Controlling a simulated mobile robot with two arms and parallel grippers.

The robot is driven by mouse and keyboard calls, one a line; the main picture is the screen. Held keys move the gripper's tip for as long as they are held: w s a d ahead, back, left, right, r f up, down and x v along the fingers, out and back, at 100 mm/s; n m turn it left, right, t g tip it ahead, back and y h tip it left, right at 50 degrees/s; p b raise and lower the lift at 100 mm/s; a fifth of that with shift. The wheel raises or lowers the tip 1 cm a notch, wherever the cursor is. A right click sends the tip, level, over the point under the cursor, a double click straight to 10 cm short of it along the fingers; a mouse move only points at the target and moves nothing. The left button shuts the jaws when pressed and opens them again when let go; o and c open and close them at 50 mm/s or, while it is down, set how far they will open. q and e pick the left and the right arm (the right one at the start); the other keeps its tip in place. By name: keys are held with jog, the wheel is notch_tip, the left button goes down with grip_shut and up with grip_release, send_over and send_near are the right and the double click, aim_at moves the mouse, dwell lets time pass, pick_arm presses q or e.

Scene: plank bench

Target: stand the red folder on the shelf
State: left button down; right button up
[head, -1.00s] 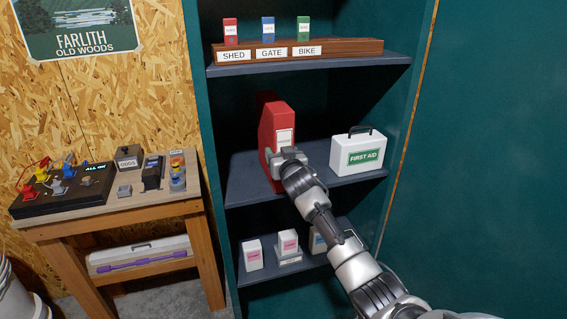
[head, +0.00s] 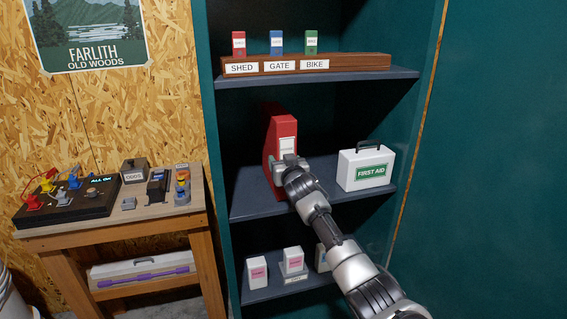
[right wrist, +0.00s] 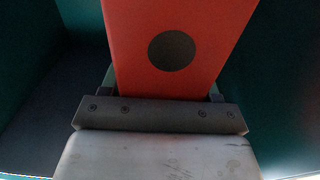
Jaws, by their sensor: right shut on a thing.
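The red folder (head: 284,132) is upright at the middle shelf (head: 252,204) in the head view, with a pale label on its spine. My right gripper (head: 284,166) is shut on the lower part of its spine. In the right wrist view the red folder (right wrist: 200,30) rises from between the fingers of my right gripper (right wrist: 165,98), with a dark round hole in its spine. My left gripper is not in view.
A white first aid box (head: 366,166) stands to the right on the same shelf. Above is a wooden rack (head: 350,63) with small red, blue and green blocks. Small white boxes (head: 257,272) stand on the lower shelf. A workbench (head: 110,226) stands left of the cabinet.

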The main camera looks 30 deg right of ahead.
jog(key=shift+f+b, duration=0.25)
jog(key=shift+b, duration=0.05)
jog(key=o, duration=1.4)
jog(key=shift+s, duration=0.1)
jog(key=shift+c, duration=0.2)
jog(key=p+v, duration=0.3)
jog(key=v, duration=1.7)
jog(key=shift+s+a, duration=0.25)
jog(key=shift+s, duration=0.1)
